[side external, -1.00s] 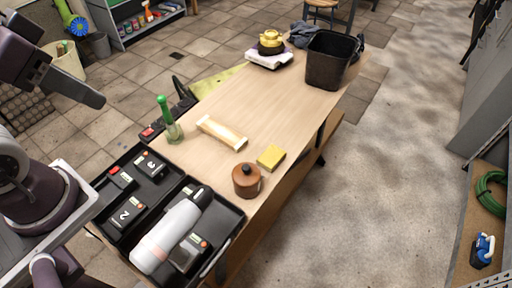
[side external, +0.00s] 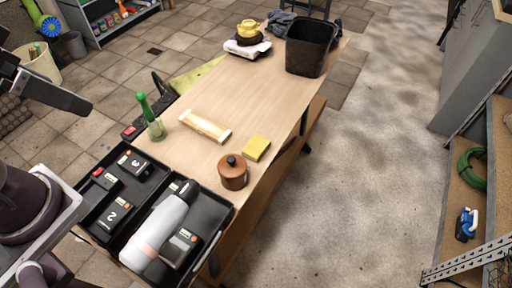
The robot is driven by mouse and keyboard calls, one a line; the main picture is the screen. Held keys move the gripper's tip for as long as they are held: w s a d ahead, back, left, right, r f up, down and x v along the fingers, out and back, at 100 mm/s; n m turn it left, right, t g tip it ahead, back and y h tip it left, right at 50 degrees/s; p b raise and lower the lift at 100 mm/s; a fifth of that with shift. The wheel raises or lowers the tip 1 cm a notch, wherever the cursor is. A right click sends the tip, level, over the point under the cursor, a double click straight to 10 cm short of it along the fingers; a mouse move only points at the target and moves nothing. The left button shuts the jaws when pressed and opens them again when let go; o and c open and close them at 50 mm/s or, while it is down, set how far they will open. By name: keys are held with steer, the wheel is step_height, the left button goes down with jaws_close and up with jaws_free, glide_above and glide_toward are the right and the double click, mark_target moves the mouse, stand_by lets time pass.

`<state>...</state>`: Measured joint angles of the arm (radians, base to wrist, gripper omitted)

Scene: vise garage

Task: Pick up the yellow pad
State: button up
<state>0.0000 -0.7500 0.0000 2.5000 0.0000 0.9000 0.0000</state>
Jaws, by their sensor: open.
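The yellow pad (side external: 256,148) is a small, flat, square block lying on the right edge of the light wooden table (side external: 235,100). It lies just behind and to the right of a brown lidded pot (side external: 233,172), with a small gap between them. Nothing covers the pad. My gripper (side external: 66,98) shows only in part as a dark shape at the left edge, well apart from the pad and above floor level. It appears empty; its separate fingertips are not clear.
Black trays (side external: 226,212) with numbered boxes and a white-grey cylinder (side external: 165,228) fill the near end. The table's middle is clear.

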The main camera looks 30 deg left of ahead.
steer(key=shift+o, duration=1)
steer(key=n+g+h, duration=0.1)
steer(key=n+g, duration=0.4)
steer(key=n, duration=1.1)
glide_above(256, 145)
steer(key=a, duration=0.1)
step_height(256, 145, down, 25)
steer(key=shift+n+g+y, duration=0.3)
steer(key=shift+n+y, duration=0.2)
steer(key=shift+n, duration=0.2)
steer(key=f, duration=1.1)
steer(key=d+f, duration=0.1)
steer(key=f, duration=0.5)
steer(key=shift+d, duration=0.1)
steer(key=shift+r, duration=0.1)
steer(key=c, duration=1.4)
steer(key=shift+o, duration=0.2)
step_height(256, 145, up, 10)
